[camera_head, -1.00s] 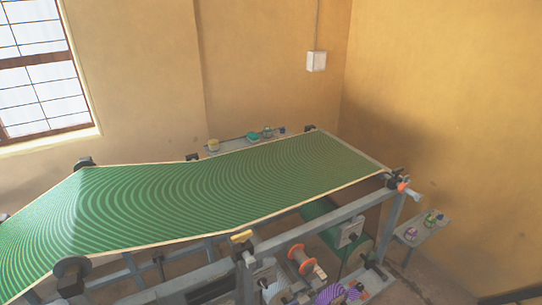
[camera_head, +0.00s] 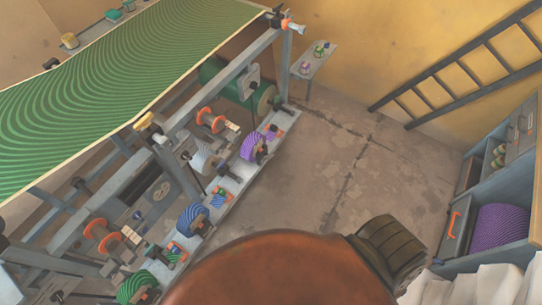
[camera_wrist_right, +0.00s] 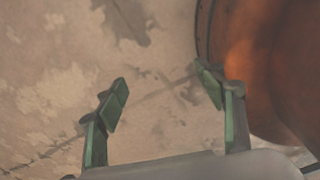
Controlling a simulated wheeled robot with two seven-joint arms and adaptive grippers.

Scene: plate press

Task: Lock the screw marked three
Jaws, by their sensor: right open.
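No mark "three" is readable, so I cannot tell which part of the press is that screw. The press frame (camera_head: 205,105) runs diagonally along the left of the head view. An orange-tipped fitting (camera_head: 290,25) sits at its far upper corner, and a yellowish fitting (camera_head: 148,127) sits at its nearer corner. My right gripper (camera_wrist_right: 163,88) is open and empty in the right wrist view, above the concrete floor, with its two green-padded fingers spread. It touches no part of the press in that view. My left gripper is not in view.
A green patterned sheet (camera_head: 100,90) covers the press top. Patterned rollers, such as a purple one (camera_head: 252,146) and a blue one (camera_head: 193,219), line its lower rail. A grey cabinet (camera_head: 500,195) stands at right, a ladder (camera_head: 455,65) behind. The floor (camera_head: 330,170) between is clear.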

